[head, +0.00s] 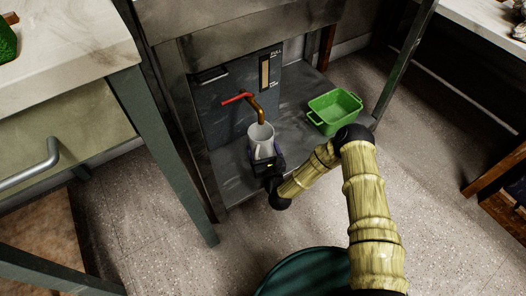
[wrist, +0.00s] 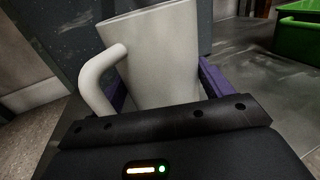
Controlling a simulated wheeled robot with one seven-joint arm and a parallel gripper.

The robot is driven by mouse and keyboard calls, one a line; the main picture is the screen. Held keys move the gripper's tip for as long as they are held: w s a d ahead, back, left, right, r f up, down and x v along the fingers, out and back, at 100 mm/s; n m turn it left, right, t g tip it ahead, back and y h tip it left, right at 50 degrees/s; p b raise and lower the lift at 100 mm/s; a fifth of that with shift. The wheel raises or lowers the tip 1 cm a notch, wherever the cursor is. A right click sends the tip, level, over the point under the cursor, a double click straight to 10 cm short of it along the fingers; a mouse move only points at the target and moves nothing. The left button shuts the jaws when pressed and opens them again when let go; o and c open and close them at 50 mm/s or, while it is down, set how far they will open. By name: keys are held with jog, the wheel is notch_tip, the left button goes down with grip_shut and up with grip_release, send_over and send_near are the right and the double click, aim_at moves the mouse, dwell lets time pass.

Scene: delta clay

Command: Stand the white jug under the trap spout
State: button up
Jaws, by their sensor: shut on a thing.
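The white jug (head: 261,137) is upright at the front of the grey metal shelf, below the copper trap spout (head: 259,112). The spout's lower end is over or very near the jug's rim. I cannot tell if the jug's base touches the shelf. My gripper (head: 263,156) is shut on the jug from the front. In the wrist view the white jug (wrist: 163,58) fills the middle, with its handle to the left and purple finger parts on both sides. The spout is out of sight there. A red lever (head: 237,98) sits at the spout's left.
A green tub (head: 335,110) stands on the shelf (head: 292,93) to the right, with bare shelf between it and the jug. A grey panel (head: 225,105) with a gauge stands behind. A table leg (head: 165,150) is at the left. A dark green round thing (head: 300,277) is at the bottom.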

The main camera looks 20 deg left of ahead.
jog(key=shift+f, duration=0.15)
jog(key=o, duration=1)
jog(key=shift+s+d+r, duration=0.15)
jog(key=shift+r, duration=0.1)
jog(key=p+v, duration=0.7)
jog(key=v, duration=0.4)
jog(key=shift+s+d+f, duration=0.1)
jog(key=shift+s+d, duration=0.05)
jog(key=shift+s, duration=0.15)
